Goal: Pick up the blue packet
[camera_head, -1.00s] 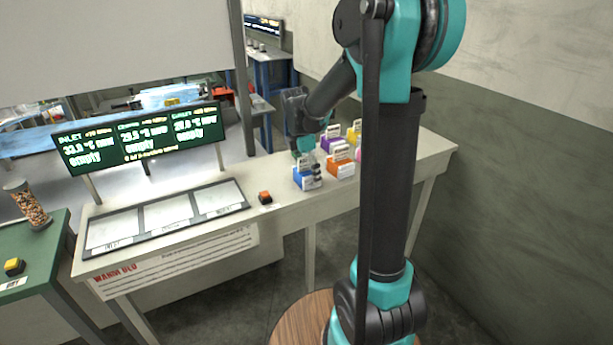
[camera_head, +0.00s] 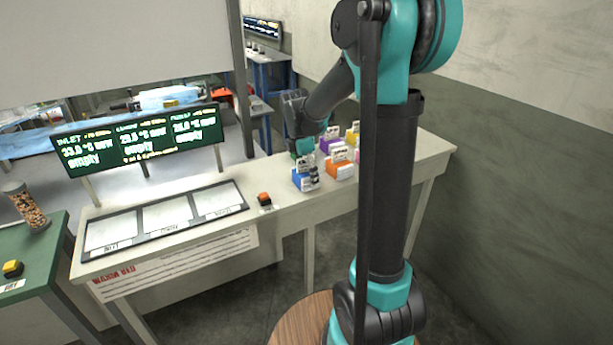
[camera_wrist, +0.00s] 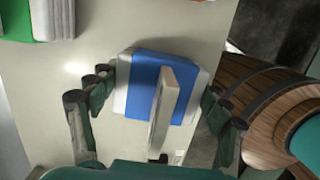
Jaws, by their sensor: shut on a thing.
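The blue packet (camera_head: 303,180) stands on the white bench, at the front left of a group of coloured packets. In the wrist view the blue packet (camera_wrist: 146,80) has pale ends and an upright pale tab (camera_wrist: 163,108) rising from its top. My gripper (camera_head: 309,164) is over the blue packet from above. In the wrist view my gripper (camera_wrist: 158,88) has its dark fingers at the packet's two pale ends, shut on it. The packet looks to be at bench height; I cannot tell whether it is clear of the surface.
An orange packet (camera_head: 340,171), a purple one (camera_head: 331,145) and a yellow one (camera_head: 353,137) stand close by. A red-orange button (camera_head: 264,198) and a tray of white panels (camera_head: 165,216) are to the left. A dark green display (camera_head: 140,141) stands behind the panels.

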